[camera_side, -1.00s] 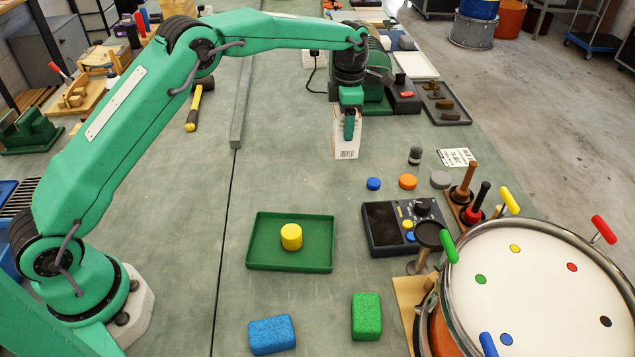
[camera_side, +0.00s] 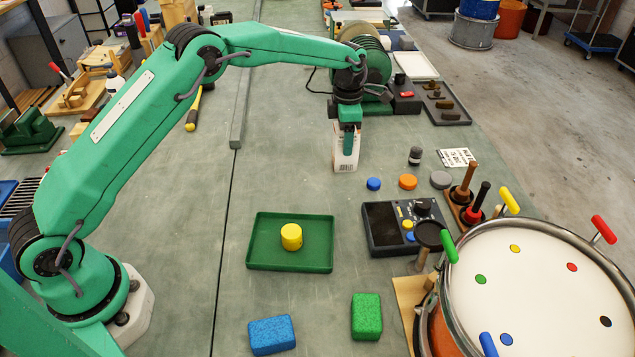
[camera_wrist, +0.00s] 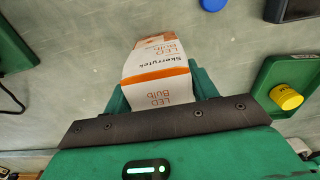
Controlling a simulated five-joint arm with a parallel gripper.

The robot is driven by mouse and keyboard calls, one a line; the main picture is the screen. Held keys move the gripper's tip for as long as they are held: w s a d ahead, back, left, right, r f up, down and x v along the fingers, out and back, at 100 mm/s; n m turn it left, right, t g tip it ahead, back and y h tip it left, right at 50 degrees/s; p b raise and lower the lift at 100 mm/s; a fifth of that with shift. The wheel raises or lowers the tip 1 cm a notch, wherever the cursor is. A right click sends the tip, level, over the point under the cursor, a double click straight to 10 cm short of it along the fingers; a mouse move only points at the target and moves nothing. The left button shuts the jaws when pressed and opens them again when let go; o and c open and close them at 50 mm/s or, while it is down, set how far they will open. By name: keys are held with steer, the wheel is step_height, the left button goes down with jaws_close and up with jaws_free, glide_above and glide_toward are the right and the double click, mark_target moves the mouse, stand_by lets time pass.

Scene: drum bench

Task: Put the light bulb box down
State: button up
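The light bulb box (camera_side: 344,161) is white and orange, with a barcode on the face turned to the side camera. In the wrist view the box (camera_wrist: 158,75) shows the words "Skerrytek LED Bulb" and sits between my green fingers. My gripper (camera_side: 349,140) points down and is shut on the box, covering its upper part in the side view. The box looks upright. Its lower end is at or close above the bench (camera_side: 300,185); I cannot tell whether it touches.
A green tray (camera_side: 258,262) with a yellow cylinder (camera_side: 291,236) stands in front. Blue (camera_side: 374,184), orange (camera_side: 408,181) and grey (camera_side: 440,180) discs lie to the right. A dark control box (camera_side: 384,226) is nearer. The bench left of the box is clear.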

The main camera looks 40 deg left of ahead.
steer(key=o, duration=0.4)
steer(key=shift+c, duration=0.2)
step_height(320, 180, up, 12)
steer(key=shift+r, duration=0.15)
stand_by(0.4)
stand_by(0.5)
